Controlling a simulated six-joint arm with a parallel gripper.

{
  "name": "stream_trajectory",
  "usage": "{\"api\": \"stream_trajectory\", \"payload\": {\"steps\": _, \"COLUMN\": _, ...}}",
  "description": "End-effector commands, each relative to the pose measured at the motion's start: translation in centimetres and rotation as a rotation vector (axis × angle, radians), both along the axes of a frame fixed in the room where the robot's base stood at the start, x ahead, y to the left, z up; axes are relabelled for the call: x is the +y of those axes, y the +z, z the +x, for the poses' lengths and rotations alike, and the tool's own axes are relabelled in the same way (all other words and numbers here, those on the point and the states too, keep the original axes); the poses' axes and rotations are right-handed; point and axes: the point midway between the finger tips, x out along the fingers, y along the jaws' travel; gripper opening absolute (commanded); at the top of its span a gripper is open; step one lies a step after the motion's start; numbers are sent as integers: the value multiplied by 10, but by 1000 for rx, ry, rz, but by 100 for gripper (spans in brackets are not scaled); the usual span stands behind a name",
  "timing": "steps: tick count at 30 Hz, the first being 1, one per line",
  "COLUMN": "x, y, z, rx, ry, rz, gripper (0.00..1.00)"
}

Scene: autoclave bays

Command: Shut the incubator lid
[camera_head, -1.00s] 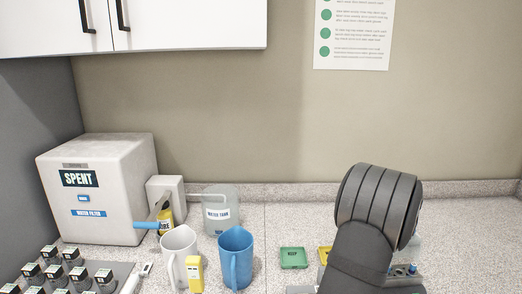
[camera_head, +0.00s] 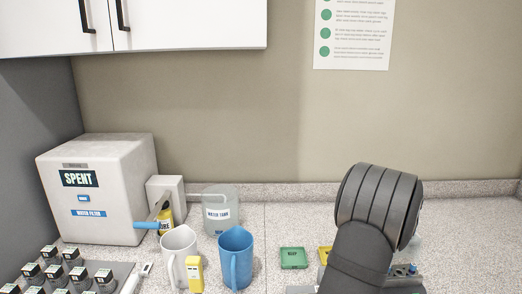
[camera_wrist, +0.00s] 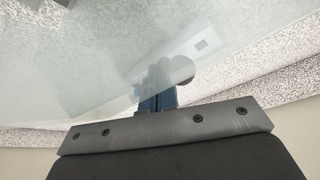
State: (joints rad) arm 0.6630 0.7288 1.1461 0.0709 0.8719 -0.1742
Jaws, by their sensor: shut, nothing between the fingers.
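A translucent, frosted pane (camera_wrist: 90,60), which looks like the incubator lid, fills much of the wrist view. A pale round knob-like shape (camera_wrist: 181,70) shows close to the fingertips; I cannot tell whether they touch it. My gripper (camera_wrist: 157,98) has its dark blue fingers shut and empty, close against or just behind the pane. In the head view my arm covers the gripper and most of a grey device (camera_head: 408,269) at the lower right. The lid's angle is not clear.
Green (camera_head: 293,258) and yellow (camera_head: 325,254) trays lie left of my arm. A blue jug (camera_head: 235,258), a white jug (camera_head: 178,258) and a water tank (camera_head: 220,212) stand farther left. A box marked SPENT (camera_head: 95,190) is at the far left. The counter's back right looks clear.

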Motion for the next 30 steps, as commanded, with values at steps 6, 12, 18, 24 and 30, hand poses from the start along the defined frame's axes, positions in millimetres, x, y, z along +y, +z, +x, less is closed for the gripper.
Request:
{"api": "stream_trajectory", "payload": {"steps": 6, "x": 0, "y": 2, "z": -11, "rx": 0, "ry": -1, "rz": 0, "gripper": 0}}
{"api": "stream_trajectory", "payload": {"steps": 12, "x": 0, "y": 2, "z": -22, "rx": 1, "ry": 0, "rz": 0, "gripper": 0}}
{"api": "stream_trajectory", "payload": {"steps": 18, "x": 0, "y": 3, "z": -25, "rx": 2, "ry": 0, "rz": 1, "gripper": 0}}
{"api": "stream_trajectory", "payload": {"steps": 24, "x": 0, "y": 17, "z": -21, "rx": -1, "ry": 1, "rz": -1, "gripper": 0}}
{"api": "stream_trajectory", "payload": {"steps": 30, "x": 0, "y": 33, "z": -16, "rx": -1, "ry": 0, "rz": 0, "gripper": 0}}
